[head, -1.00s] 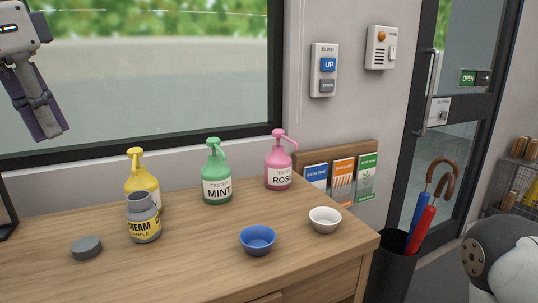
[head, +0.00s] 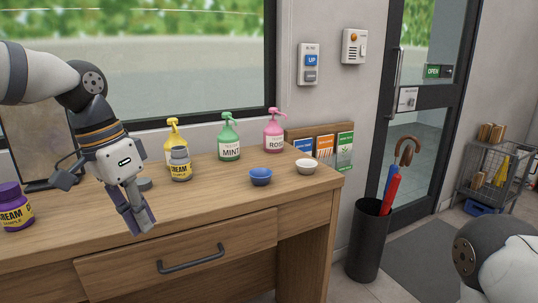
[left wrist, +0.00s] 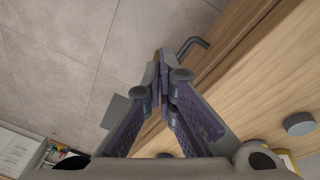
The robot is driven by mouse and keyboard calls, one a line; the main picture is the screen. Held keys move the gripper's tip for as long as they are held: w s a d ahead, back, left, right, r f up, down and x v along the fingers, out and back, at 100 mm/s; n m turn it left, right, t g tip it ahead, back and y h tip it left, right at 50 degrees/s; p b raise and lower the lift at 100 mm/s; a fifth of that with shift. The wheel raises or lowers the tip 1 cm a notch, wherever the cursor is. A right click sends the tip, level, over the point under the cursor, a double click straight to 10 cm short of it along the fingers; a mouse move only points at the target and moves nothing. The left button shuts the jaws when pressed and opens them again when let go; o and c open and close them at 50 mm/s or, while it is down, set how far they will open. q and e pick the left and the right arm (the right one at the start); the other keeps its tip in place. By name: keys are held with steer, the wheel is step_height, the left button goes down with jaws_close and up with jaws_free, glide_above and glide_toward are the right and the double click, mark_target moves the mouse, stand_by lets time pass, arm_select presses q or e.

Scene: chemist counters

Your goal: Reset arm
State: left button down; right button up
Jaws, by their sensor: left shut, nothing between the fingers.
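My left gripper (head: 138,222) hangs in front of the wooden counter, over its front edge and above the drawer, with its fingers pointing down. It is shut and empty; the left wrist view shows the two fingers (left wrist: 163,85) meeting at the tips. Part of my right arm (head: 495,262) shows at the lower right, but its gripper is out of view.
An umbrella bin (head: 367,243) stands right.

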arm_select(q)
steer(key=s+d+f+n+g, duration=0.1)
steer(key=s+d+f, duration=0.25)
steer(key=f, duration=0.55)
steer(key=s+d+f+n+h, duration=0.1)
steer(key=s+d+f, duration=0.1)
steer(key=s+f, duration=0.45)
steer(key=s+d+f+n+g, duration=0.1)
steer(key=s+d+f, duration=0.1)
steer(key=f, duration=0.8)
steer(key=s+a+f+n+y, duration=0.1)
steer(key=s+a+f, duration=0.1)
steer(key=s, duration=0.6)
steer(key=s+a+f+n+y, duration=0.1)
steer(key=s+a+f, duration=0.1)
steer(key=s+f, duration=0.3)
steer(key=s+a+f+n+y, duration=0.1)
steer(key=s+a+f, duration=0.1)
steer(key=s, duration=0.8)
steer(key=shift+s+a+f+n, duration=0.35)
steer(key=shift+a+f+n, duration=0.05)
steer(key=shift+f, duration=0.35)
